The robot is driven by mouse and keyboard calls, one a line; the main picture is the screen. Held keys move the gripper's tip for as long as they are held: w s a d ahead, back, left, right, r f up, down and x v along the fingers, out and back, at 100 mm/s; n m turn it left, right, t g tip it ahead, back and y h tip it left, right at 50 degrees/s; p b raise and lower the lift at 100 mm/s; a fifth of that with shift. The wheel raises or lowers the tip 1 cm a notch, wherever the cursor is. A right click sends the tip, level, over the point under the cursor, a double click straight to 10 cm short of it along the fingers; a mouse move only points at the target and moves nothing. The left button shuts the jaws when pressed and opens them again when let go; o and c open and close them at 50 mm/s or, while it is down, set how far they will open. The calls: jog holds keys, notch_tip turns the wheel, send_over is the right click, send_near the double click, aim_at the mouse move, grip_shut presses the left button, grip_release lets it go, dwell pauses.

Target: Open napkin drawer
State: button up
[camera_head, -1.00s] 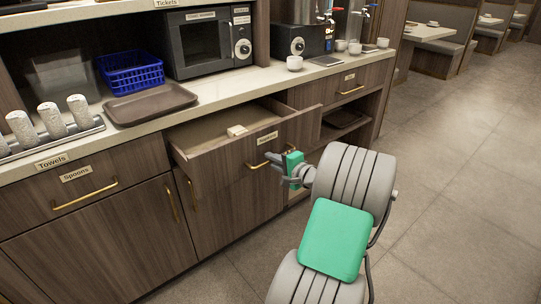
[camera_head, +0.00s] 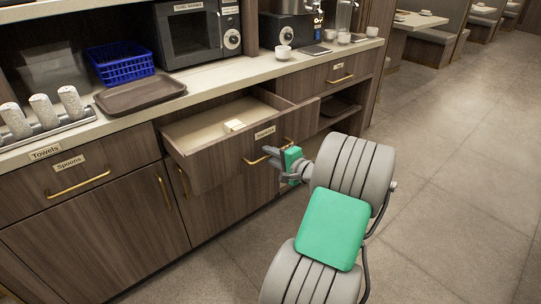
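The napkin drawer (camera_head: 215,170) is the middle drawer of the counter and is pulled well out, so its pale inside shows. Its front carries a small label (camera_head: 264,132) and a brass handle (camera_head: 256,160). My gripper (camera_head: 270,153) is at the right part of the handle, in front of the drawer front. The fingertips overlap the handle in this view, and whether they are closed around it is too small to tell.
The Spoons drawer (camera_head: 100,165) at left and another labelled drawer (camera_head: 325,77) at right are shut. Open floor (camera_head: 450,190) lies to the right.

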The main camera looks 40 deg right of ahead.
jog(key=shift+o, duration=0.8)
jog(key=p+v, duration=0.1)
jog(key=v, duration=0.6)
jog(key=shift+s, duration=0.4)
jog(key=shift+r, duration=0.1)
